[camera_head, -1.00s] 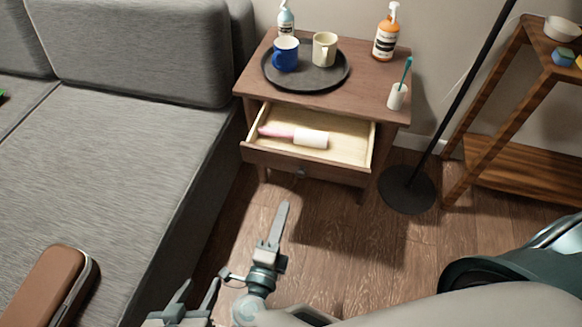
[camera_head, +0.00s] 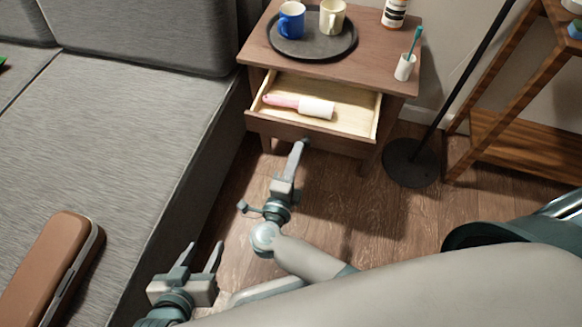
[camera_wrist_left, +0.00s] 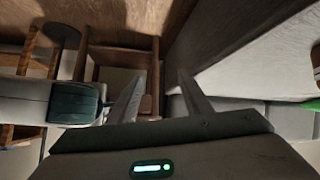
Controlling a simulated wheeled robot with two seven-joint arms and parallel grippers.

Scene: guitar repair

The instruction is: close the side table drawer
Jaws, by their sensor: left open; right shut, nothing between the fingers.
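The wooden side table (camera_head: 390,73) stands beside the sofa, and its drawer (camera_head: 318,134) is pulled open. A pink-handled lint roller (camera_head: 316,107) lies inside the drawer. My right gripper (camera_head: 301,145) is shut and empty, with its tip at or very near the drawer front; I cannot tell whether they touch. My left gripper (camera_head: 203,252) is open and empty, low in the head view by the sofa's front. Its two fingers also show in the left wrist view (camera_wrist_left: 157,85).
A dark tray (camera_head: 330,56) with a blue mug (camera_head: 291,20) and a cream mug (camera_head: 332,14) sits on the tabletop. A white cup (camera_head: 404,68) with a toothbrush and a bottle (camera_head: 395,12) stand there too. A lamp base (camera_head: 411,165) and wooden shelf (camera_head: 520,147) are right. A brown case (camera_head: 45,265) lies on the sofa.

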